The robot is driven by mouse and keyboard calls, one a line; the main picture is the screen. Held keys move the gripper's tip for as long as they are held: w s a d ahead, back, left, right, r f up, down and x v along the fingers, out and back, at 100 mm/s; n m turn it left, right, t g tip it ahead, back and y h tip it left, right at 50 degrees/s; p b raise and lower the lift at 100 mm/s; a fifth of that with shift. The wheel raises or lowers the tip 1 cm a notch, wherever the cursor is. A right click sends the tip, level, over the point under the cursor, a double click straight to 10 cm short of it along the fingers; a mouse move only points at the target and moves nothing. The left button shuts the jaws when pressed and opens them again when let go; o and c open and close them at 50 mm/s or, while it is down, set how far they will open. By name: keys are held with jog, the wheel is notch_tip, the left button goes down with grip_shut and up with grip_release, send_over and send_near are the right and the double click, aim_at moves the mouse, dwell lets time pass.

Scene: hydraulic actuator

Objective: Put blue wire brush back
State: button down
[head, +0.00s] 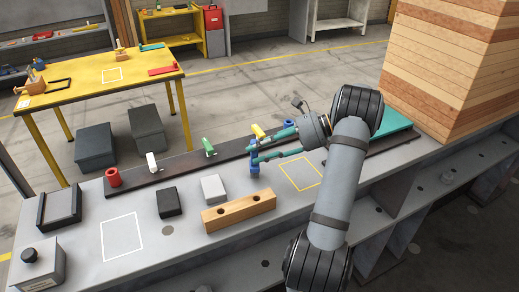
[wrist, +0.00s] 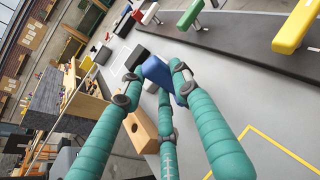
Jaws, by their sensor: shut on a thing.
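The blue wire brush (head: 254,162) is upright between the fingers of my gripper (head: 256,150), above the grey workbench. Its blue body also shows in the wrist view (wrist: 157,72), partly hidden by the teal fingers. My gripper (wrist: 155,80) is shut on it. A wooden block with two holes (head: 238,211) lies on the bench, in front and a little left of the brush. The block also shows in the wrist view (wrist: 141,133), partly behind a finger. I cannot tell whether the brush's lower end touches the bench.
A dark rail (head: 180,171) behind bears red, white, green and yellow handled pieces. A white block (head: 213,188) and a black block (head: 169,202) sit left of my gripper. A yellow outlined square (head: 301,173) is at right. The white outlined square (head: 122,237) is clear.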

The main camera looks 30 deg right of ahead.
jog(key=shift+f+b, duration=0.4)
jog(key=shift+f, duration=0.2)
jog(key=c, duration=1.3)
grip_release()
jog(key=shift+c, duration=0.2)
jog(key=shift+o, duration=0.4)
